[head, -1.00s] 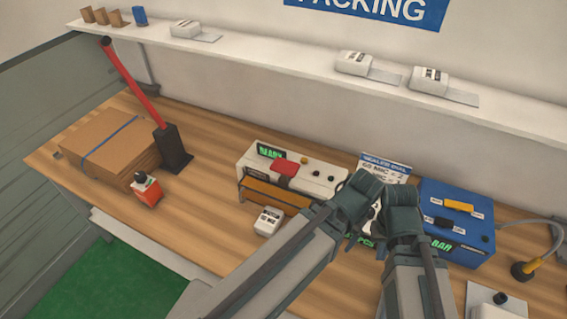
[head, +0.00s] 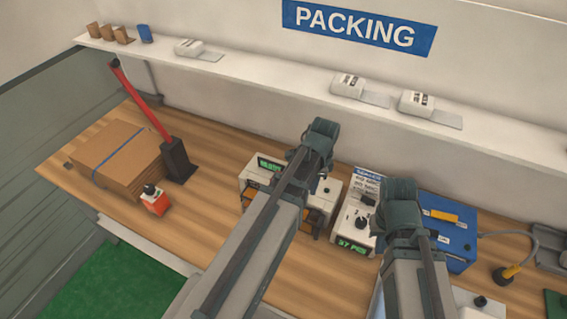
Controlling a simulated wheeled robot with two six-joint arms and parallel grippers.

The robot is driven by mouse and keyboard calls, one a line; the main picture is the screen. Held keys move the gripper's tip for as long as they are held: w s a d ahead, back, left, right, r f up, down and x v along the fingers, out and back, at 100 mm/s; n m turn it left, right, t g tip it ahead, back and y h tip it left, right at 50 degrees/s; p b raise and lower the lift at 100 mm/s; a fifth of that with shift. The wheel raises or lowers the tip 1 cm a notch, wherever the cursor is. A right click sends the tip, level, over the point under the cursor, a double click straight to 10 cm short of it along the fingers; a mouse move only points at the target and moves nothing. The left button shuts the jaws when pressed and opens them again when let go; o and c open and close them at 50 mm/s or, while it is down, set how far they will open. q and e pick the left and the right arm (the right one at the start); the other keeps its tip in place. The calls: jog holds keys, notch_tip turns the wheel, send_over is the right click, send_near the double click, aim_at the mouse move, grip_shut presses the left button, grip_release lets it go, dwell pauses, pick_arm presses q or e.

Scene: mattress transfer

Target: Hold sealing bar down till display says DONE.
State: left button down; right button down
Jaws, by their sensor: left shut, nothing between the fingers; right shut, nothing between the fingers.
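The white sealer (head: 330,186) stands at the middle of the bench in the head view. Its green display (head: 269,164) shows lettering partly covered by my arm, too small to read. My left gripper (head: 318,138) is shut and empty, above the back of the sealer. My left arm hides most of the sealer's front and the red handle of its bar. A bit of the orange-brown front bar (head: 318,216) shows beside the arm. My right gripper (head: 399,192) is shut and empty, between a small white device (head: 355,220) and the blue box.
A blue box (head: 458,243) with a yellow handle stands at the right. A sign card (head: 369,178) stands behind the white device.

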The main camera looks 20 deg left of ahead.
pick_arm(q)
jog(key=w+a+r+m+p, duration=0.2)
jog(key=a+r+m+p, duration=0.1)
jog(key=a, duration=0.3)
jog(key=w+a+r+m+p, duration=0.3)
jog(key=a+r, duration=0.1)
jog(key=a, duration=0.2)
jog(key=shift+w+a+r+h, duration=0.3)
jog(key=shift+w+a, duration=0.05)
jog(key=shift+a, duration=0.05)
jog(key=shift+f, duration=0.1)
notch_tip(320, 180, down, 14)
jog(key=b, duration=1.4)
